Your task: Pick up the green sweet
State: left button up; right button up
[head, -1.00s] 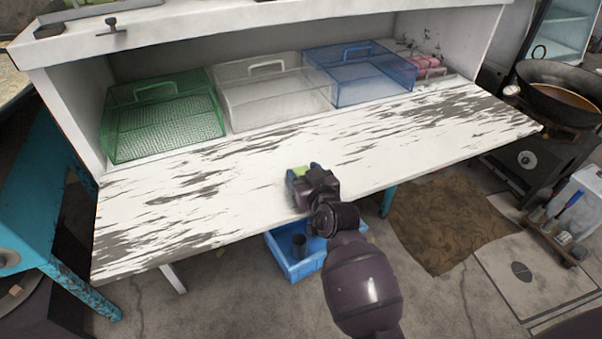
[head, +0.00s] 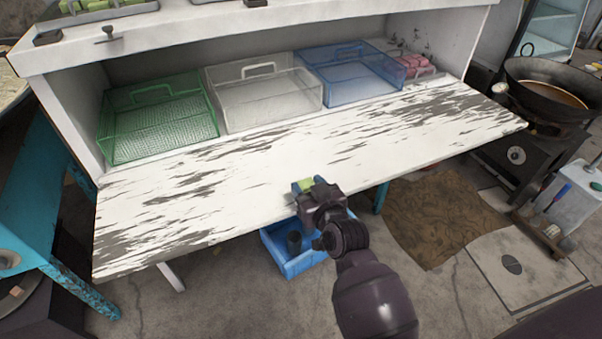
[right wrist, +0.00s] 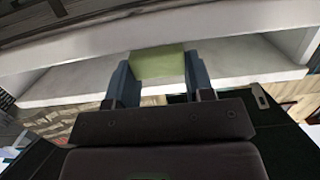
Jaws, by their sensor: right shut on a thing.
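The green sweet (head: 305,184) is a small light-green block between the fingers of my right gripper (head: 311,188), near the front edge of the white worn table (head: 200,215). The right wrist view shows the green sweet (right wrist: 158,62) with one blue-grey finger on each side, so the right gripper (right wrist: 157,78) is shut on it. The gripper hides part of the sweet in the head view. Whether the sweet touches the table I cannot tell. My left gripper is not in view.
Green (head: 160,125), clear (head: 265,102) and blue (head: 350,80) trays stand in a row at the back under a white shelf (head: 250,22). Pink pieces (head: 415,66) lie at the back right. A blue crate (head: 292,262) sits on the floor below the front edge. The tabletop is otherwise clear.

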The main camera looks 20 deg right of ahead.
jog(key=s+p, duration=0.1)
jog(key=s, duration=1)
pick_arm(q)
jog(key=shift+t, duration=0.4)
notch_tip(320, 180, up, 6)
jog(key=p, duration=0.5)
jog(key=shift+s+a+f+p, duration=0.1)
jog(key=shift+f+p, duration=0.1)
jog(key=shift+p, duration=0.1)
pick_arm(e)
notch_tip(320, 180, up, 15)
jog(key=s, duration=0.2)
jog(key=shift+s+h, duration=0.2)
jog(key=shift+h, duration=0.1)
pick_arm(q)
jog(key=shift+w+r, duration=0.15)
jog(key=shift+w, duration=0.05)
pick_arm(e)
jog(key=shift+a, duration=0.1)
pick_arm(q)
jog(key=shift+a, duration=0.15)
pick_arm(e)
jog(key=shift+a, duration=0.15)
